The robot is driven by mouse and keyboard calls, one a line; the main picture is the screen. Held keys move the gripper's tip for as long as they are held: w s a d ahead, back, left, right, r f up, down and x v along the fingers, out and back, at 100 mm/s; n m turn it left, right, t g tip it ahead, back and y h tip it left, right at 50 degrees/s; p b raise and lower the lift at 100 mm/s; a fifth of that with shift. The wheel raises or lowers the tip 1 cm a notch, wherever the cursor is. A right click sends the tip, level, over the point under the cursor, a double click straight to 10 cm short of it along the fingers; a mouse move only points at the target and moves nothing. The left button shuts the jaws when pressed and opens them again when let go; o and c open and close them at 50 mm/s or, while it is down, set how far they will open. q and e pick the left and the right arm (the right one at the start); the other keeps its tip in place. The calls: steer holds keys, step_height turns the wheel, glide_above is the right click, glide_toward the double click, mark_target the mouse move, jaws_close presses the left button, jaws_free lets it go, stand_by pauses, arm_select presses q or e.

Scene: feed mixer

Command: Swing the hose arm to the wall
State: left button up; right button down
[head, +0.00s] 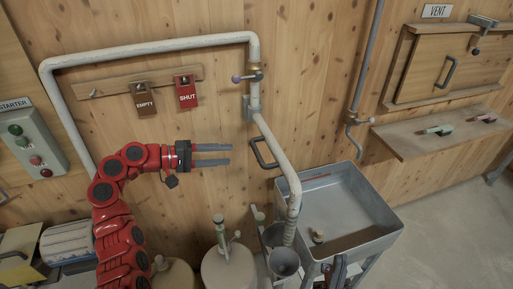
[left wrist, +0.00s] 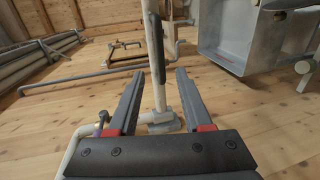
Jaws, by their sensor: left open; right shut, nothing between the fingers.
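The hose arm (head: 276,145) is a pale pipe that hangs from a bracket on the wooden wall and curves down to the right, its end over a grey funnel (head: 284,262) beside the sink. A black handle (head: 262,153) sticks out on its left side. My left gripper (head: 230,155) is open and empty, its fingers pointing at the handle with a small gap between. In the left wrist view, the pale pipe (left wrist: 158,92) and the dark handle (left wrist: 156,50) show between and beyond the open fingers. My right gripper (head: 336,270) shows partly at the bottom edge, its fingers hard to make out.
A grey sink (head: 375,240) stands right of the hose arm. A valve with a purple knob (head: 237,78) sits on the pipe above. SHUT (head: 186,92) and EMPTY (head: 145,102) tags hang on the wall. A white jug (head: 228,268) stands below my left gripper.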

mark_target(257, 151)
arm_select(q)
steer(key=p+x, duration=0.3)
steer(key=x, duration=0.7)
steer(key=shift+r, duration=0.1)
steer(key=shift+w+d, duration=0.1)
steer(key=shift+d, duration=0.2)
steer(key=shift+c, duration=0.3)
jaws_close()
stand_by(0.4)
